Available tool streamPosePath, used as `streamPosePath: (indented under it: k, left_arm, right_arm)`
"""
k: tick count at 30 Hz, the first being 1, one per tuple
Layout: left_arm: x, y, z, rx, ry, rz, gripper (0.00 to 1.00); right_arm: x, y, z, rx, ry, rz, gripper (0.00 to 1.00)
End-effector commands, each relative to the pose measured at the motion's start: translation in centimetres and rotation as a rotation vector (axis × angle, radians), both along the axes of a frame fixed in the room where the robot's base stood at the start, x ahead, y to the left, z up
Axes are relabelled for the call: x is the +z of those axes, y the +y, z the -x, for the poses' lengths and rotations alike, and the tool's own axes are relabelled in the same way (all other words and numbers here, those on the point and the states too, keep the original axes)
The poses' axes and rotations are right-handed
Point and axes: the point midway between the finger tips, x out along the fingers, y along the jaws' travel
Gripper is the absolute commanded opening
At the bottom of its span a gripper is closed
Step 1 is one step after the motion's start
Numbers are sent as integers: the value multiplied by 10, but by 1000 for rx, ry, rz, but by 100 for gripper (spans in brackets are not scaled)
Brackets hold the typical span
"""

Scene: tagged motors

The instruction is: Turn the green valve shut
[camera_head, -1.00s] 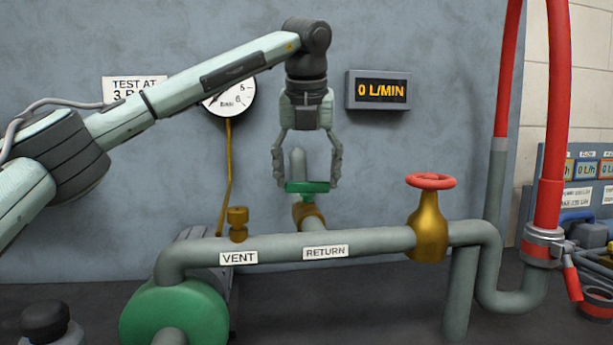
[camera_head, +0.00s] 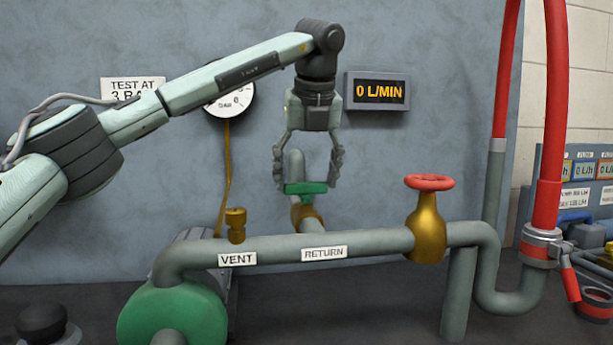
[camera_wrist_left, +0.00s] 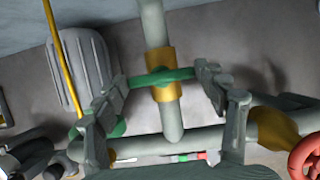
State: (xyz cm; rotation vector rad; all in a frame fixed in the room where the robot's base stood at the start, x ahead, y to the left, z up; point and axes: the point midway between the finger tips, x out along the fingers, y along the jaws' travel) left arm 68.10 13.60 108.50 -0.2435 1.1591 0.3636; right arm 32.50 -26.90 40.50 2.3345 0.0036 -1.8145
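The green valve (camera_head: 306,188) has a flat bar handle on a brass body (camera_head: 309,215), on the pipe branch behind the RETURN label (camera_head: 324,253). My left gripper (camera_head: 307,183) points down over it, one finger at each end of the bar. In the left wrist view the green handle (camera_wrist_left: 165,77) spans between the fingertips of the left gripper (camera_wrist_left: 160,82), which appear to touch its ends. The handle lies across the grey pipe in that view. My right gripper is in neither view.
A red handwheel (camera_head: 429,182) on a brass valve stands to the right. A brass VENT fitting (camera_head: 236,224) stands to the left. The flow display (camera_head: 377,91) reads 0 L/MIN. A gauge (camera_head: 232,101) is partly behind my arm. Red hoses (camera_head: 553,130) rise at right.

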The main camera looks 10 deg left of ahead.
Motion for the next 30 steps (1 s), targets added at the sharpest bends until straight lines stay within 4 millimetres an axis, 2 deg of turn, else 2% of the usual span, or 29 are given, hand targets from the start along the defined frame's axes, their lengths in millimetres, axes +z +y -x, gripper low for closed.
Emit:
streamPosePath:
  k: [1, 4, 5, 14, 17, 20, 30]
  left_arm:
    - [2, 1, 0, 2, -4, 1, 78]
    - [1, 1, 0, 1, -2, 1, 90]
    - [1, 0, 0, 1, -1, 1, 91]
    - [1, 0, 0, -1, 1, 1, 91]
    - [6, -1, 2, -2, -1, 1, 91]
    - [19, -3, 7, -2, -2, 1, 91]
    - [84, -14, 32, -1, -3, 1, 91]
  right_arm:
    - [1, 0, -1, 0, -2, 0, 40]
    - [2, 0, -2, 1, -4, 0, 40]
    - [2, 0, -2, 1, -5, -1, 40]
    - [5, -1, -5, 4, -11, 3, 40]
    - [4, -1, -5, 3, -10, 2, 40]
    - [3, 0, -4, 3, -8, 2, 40]
    - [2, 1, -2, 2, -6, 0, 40]
